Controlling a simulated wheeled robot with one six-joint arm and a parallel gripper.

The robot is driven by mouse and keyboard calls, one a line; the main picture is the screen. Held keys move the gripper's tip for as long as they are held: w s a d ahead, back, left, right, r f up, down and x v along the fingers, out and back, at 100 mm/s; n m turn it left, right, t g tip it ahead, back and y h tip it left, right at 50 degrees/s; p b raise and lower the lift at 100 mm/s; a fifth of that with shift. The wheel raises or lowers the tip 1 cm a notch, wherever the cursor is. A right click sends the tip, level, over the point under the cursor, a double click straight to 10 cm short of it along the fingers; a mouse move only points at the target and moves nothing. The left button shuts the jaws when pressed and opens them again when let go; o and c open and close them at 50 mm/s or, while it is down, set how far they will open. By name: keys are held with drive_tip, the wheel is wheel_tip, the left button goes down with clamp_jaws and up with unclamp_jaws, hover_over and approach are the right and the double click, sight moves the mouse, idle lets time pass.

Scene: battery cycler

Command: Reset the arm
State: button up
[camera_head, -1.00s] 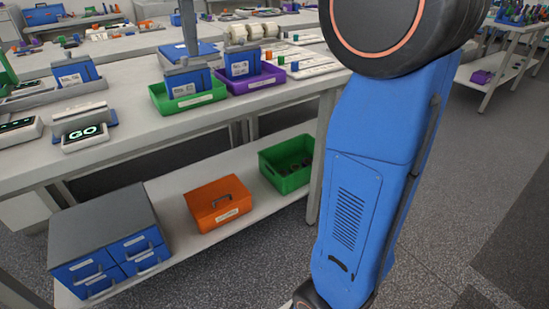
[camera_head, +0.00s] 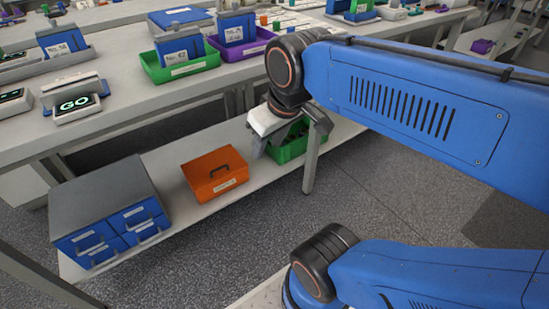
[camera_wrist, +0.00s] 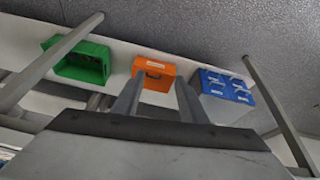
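My arm is folded in the head view, with blue links at the right and dark joints. My gripper (camera_head: 288,143) hangs from the wrist in front of the table edge, above the green bin on the lower shelf. In the wrist view my gripper (camera_wrist: 158,92) shows two grey fingers spread apart with nothing between them. The orange box on the shelf shows behind the fingers there. My gripper partly hides the green bin (camera_head: 285,152) in the head view.
The lower shelf holds a blue drawer cabinet (camera_head: 112,210) and an orange box (camera_head: 214,174). On the table stand a green tray (camera_head: 182,68), a purple tray (camera_head: 243,46) and a GO display (camera_head: 74,104). Bare floor lies in front of the shelf.

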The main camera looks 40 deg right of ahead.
drive_tip(key=shift+m, duration=0.7)
drive_tip(key=s+f, duration=0.2)
drive_tip(key=f, duration=0.1)
drive_tip(key=shift+s+d+f, duration=0.1)
drive_tip(key=shift+d+f, duration=0.05)
drive_tip(key=shift+f, duration=0.15)
idle(0.4)
